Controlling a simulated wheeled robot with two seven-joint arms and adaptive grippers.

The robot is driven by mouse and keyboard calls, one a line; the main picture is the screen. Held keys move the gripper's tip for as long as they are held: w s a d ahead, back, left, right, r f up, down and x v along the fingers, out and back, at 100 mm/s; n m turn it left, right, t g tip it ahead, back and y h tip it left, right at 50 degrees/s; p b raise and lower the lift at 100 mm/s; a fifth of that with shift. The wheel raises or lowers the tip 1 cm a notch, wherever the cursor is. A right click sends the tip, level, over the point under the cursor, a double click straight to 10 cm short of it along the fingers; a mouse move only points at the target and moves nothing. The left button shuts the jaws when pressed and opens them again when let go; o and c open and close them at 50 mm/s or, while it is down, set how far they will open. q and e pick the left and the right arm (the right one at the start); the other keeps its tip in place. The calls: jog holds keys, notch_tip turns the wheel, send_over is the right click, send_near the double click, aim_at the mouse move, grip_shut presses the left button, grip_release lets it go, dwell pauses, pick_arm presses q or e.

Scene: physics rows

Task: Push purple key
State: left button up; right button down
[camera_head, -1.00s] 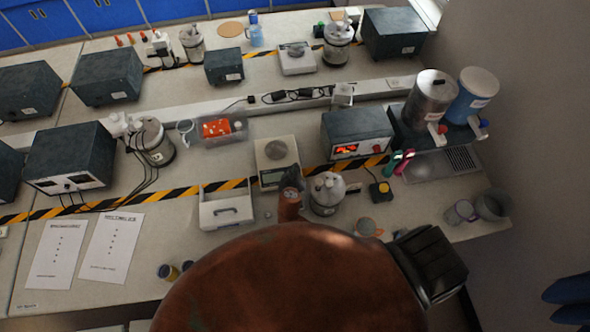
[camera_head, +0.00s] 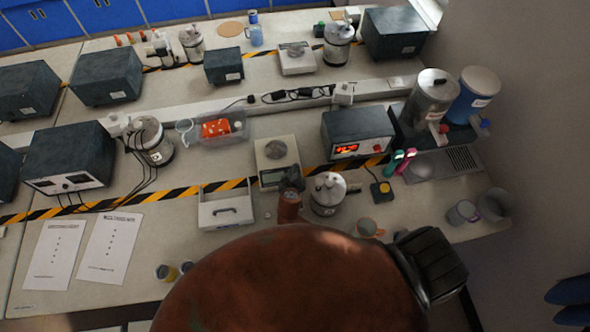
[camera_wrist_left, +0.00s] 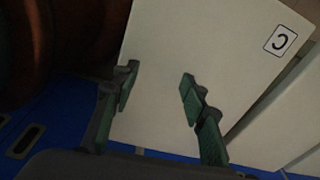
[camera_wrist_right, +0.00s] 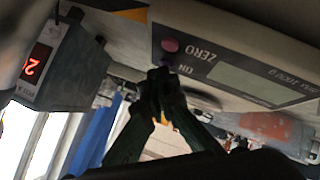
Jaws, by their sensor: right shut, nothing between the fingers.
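In the head view the balance (camera_head: 292,147) stands mid-bench with a round pan on top. My right gripper (camera_wrist_right: 160,75) is shut and empty, its fingertips just below the purple key in the right wrist view; whether they touch it I cannot tell. In the head view the right gripper (camera_head: 291,178) is at the balance's front edge, and the key is hidden. My left gripper (camera_wrist_left: 155,90) is open and empty.
A lidded metal pot (camera_head: 327,200) stands close to the right of my right gripper. A white tray with a handle (camera_head: 225,213) is to its left. A dark box with a red display (camera_head: 357,130) stands behind right. A pale panel (camera_wrist_left: 175,45) lies behind the left fingers.

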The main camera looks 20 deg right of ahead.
pick_arm(q)
jog(key=shift+f, duration=0.15)
pick_arm(e)
jog(key=shift+f, duration=0.1)
pick_arm(q)
jog(key=shift+r+p, duration=0.35)
jog(key=shift+r, duration=0.1)
pick_arm(e)
jog(key=shift+s+r, duration=0.1)
jog(key=shift+r, duration=0.5)
pick_arm(q)
notch_tip(320, 180, up, 5)
jog(key=p, duration=0.4)
jog(key=shift+f+p, duration=0.1)
jog(key=shift+p, duration=0.3)
pick_arm(e)
notch_tip(320, 180, up, 6)
jog(key=s, duration=0.1)
jog(key=shift+a, duration=0.15)
jog(key=shift+f, duration=0.1)
